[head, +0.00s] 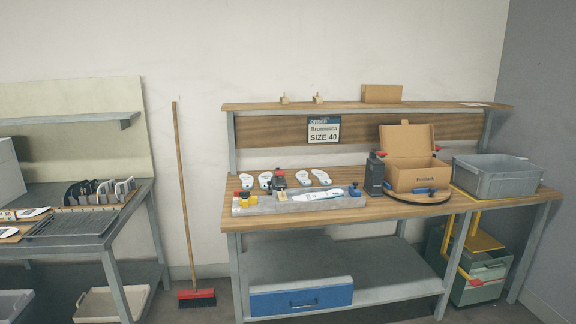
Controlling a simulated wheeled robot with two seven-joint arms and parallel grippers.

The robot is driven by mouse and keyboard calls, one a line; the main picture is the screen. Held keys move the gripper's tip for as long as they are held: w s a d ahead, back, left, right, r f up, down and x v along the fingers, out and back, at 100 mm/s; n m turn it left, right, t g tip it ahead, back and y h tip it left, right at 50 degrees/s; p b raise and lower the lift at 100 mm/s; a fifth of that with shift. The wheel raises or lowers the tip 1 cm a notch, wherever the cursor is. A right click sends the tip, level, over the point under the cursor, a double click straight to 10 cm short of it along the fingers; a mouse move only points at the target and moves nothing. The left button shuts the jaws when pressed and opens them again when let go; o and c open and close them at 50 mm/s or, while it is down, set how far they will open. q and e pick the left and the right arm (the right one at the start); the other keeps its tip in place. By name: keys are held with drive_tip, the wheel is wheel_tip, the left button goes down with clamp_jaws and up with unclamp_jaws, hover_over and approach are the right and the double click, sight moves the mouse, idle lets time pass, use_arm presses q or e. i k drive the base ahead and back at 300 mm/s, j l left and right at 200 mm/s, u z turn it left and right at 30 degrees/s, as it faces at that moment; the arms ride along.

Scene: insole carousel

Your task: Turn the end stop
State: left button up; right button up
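A long grey fixture (268,207) lies along the front of the wooden workbench. Neither of my grippers is in view.
White insoles (321,177) lie behind the fixture. A black device (374,175), an open cardboard box (413,177) and a grey bin (495,180) stand to the right. A broom (182,200) leans on the wall, left of the workbench (400,212). Another table (80,240) stands left.

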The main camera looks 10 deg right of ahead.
sight(245, 199)
drive_tip(key=i+j+z, duration=0.1)
drive_tip(key=i+z, duration=0.15)
drive_tip(key=i, duration=0.4)
drive_tip(key=i+j+z, duration=0.25)
drive_tip(key=i, duration=0.35)
drive_tip(key=i+j+z, duration=0.3)
drive_tip(key=i, duration=0.3)
drive_tip(key=i+j+z, duration=0.25)
drive_tip(key=i+j, duration=0.3)
